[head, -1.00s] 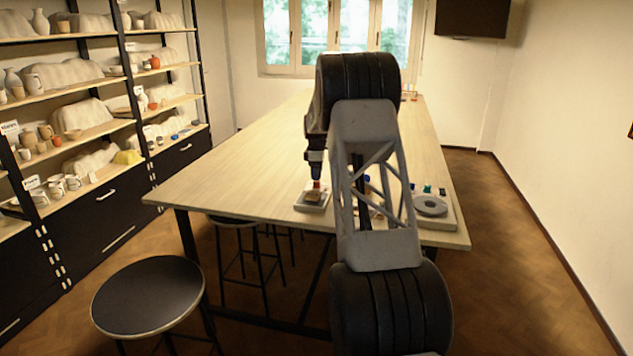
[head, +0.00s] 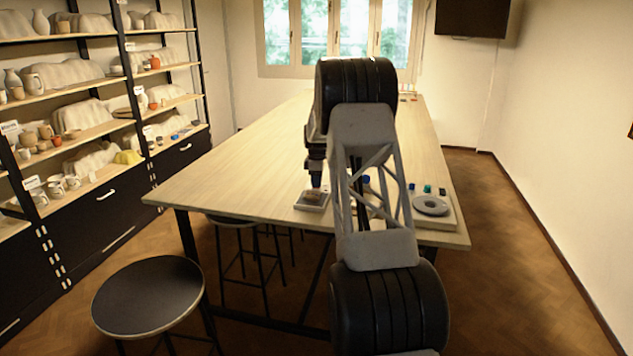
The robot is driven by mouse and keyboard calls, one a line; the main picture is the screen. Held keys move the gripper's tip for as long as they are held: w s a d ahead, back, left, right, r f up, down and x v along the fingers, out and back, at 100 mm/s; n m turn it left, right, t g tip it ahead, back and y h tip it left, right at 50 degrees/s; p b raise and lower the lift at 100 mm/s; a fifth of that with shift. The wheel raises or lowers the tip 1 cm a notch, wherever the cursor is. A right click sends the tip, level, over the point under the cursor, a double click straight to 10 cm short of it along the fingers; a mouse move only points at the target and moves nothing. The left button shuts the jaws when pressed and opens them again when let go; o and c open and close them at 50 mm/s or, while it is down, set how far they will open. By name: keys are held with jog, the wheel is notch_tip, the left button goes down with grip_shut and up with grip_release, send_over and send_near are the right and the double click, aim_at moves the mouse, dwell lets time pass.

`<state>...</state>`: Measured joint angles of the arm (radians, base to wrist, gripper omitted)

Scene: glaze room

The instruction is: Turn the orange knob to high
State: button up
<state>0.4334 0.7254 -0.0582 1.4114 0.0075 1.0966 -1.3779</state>
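A pale board (head: 452,214) with a round grey disc (head: 431,206) lies to the right, partly hidden behind my arm.
The long wooden table (head: 235,170) is mostly clear to the left and behind the arm. A dark round stool (head: 148,295) stands in front at left. Shelves of pottery (head: 75,135) line the left wall. Small items (head: 408,96) sit at the table's far end.

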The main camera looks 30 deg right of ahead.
jog(key=shift+c, duration=0.5)
jog(key=shift+m, duration=0.4)
jog(key=m, duration=1.1)
jog(key=shift+m, duration=0.3)
jog(key=m, duration=0.6)
jog(key=shift+t, duration=0.3)
jog(key=m, duration=0.5)
jog(key=shift+m, duration=0.4)
